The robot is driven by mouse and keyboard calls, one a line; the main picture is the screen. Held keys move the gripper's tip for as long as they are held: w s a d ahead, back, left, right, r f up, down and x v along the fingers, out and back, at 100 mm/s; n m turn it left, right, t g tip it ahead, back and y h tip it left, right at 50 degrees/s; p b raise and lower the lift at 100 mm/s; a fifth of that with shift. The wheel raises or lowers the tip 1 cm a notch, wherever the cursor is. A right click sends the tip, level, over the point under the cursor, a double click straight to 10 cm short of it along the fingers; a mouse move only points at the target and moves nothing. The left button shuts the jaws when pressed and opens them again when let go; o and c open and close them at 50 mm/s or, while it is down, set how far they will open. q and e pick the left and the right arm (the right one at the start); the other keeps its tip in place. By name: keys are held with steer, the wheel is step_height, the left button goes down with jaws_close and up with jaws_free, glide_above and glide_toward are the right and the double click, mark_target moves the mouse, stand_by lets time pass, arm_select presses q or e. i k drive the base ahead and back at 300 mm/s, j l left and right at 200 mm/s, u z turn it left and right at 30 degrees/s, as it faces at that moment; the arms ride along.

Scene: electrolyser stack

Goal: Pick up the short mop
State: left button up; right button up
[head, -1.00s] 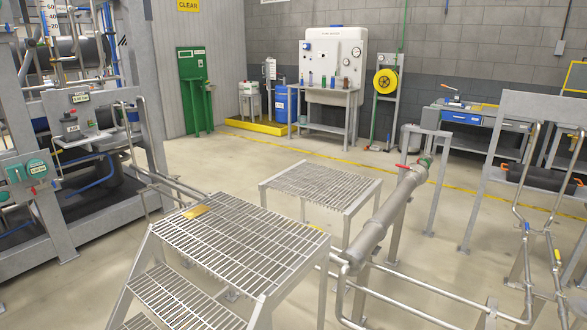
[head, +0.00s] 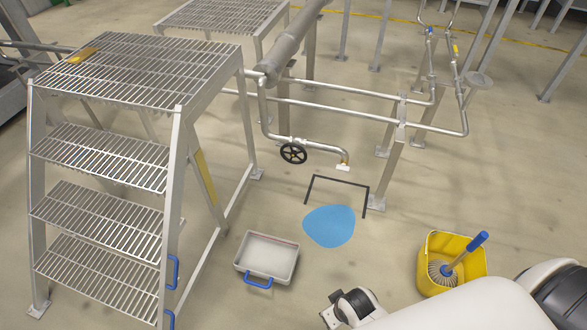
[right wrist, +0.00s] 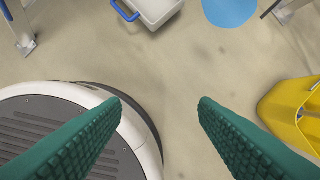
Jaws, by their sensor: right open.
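The short mop (head: 468,251) stands tilted in a yellow bucket (head: 470,264) at the lower right of the head view. Its blue grip end points up and right, and its pale round strands rest inside the bucket. In the right wrist view only part of the yellow bucket (right wrist: 290,105) shows at the right edge; the mop is not seen there. My right gripper (right wrist: 160,100) is open and empty, its green ridged fingers wide apart over bare floor, left of the bucket. My right arm covers the lower right of the head view. My left gripper is not in view.
A grated step platform (head: 150,75) fills the left. A grey tray with a blue handle (head: 250,268) lies on the floor beside a flat blue patch (head: 330,226). Pipes with a black handwheel (head: 293,153) run behind. Floor between the patch and bucket is clear.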

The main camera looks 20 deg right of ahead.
mark_target(442, 273)
steer(key=l+z, duration=0.2)
steer(key=z, duration=2.05)
steer(key=k+l, duration=0.5)
steer(key=i+l, duration=0.3)
